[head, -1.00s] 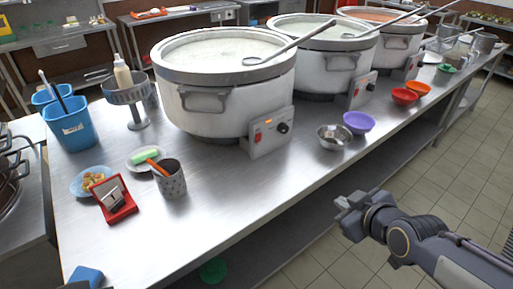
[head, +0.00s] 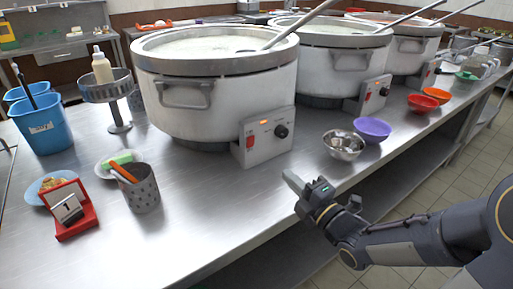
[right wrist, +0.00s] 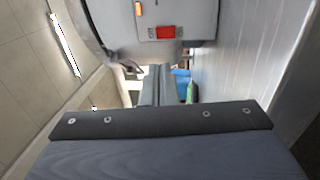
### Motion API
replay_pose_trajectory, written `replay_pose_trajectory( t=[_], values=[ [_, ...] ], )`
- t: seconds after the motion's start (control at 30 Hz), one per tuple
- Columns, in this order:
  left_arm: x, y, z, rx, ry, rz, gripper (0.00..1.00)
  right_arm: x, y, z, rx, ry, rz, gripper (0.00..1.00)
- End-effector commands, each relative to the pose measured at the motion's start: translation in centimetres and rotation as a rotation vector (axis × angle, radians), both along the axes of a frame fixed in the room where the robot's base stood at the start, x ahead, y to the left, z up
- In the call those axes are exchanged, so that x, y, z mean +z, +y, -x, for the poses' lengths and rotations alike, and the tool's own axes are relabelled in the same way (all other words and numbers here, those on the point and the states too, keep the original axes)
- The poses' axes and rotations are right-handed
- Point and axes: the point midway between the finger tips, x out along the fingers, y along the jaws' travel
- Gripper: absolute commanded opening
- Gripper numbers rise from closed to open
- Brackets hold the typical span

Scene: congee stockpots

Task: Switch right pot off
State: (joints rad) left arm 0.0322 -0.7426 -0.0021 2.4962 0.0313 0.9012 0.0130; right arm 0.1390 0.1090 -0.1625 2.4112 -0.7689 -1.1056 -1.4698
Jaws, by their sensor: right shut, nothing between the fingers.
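Three large white pots stand in a row: the nearest pot (head: 215,85), the middle pot (head: 335,60) and the right pot (head: 413,55), farthest away. The nearest pot's control box (head: 263,137) has a red switch (head: 250,141), a lit orange lamp and a black knob. The right pot's control box (head: 427,72) is small and partly hidden. My right gripper (head: 294,182) is shut and empty, over the table's front edge, in front of and below the nearest box, apart from it. The right wrist view shows a red switch (right wrist: 165,32) beyond the fingers (right wrist: 156,75). My left gripper is out of view.
A steel bowl (head: 344,146), purple bowl (head: 373,130), red bowl (head: 422,103) and orange bowl (head: 437,94) sit along the table's front edge. Ladle handles stick out over the pots. A perforated cup (head: 142,193) and red box (head: 75,215) stand left. Bare steel tabletop (head: 215,215) lies in front of the nearest pot.

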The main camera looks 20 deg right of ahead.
Motion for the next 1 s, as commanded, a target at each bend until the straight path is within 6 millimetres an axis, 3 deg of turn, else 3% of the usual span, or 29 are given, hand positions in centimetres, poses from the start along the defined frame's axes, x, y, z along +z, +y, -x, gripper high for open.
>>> replay_pose_trajectory(
  t=[0.27, 0.8, 1.0],
  values=[
    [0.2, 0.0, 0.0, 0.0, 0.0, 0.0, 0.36, 0.1, 0.3, -0.9, 0.001, 0.002, 0.0, 0.0],
    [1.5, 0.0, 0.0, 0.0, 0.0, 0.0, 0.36, 1.5, 3.9, -10.6, 0.001, 0.003, -0.001, 0.0],
    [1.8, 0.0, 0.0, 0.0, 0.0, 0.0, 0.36, 1.7, 4.6, -12.6, -0.001, 0.003, -0.001, 0.0]
  ],
)
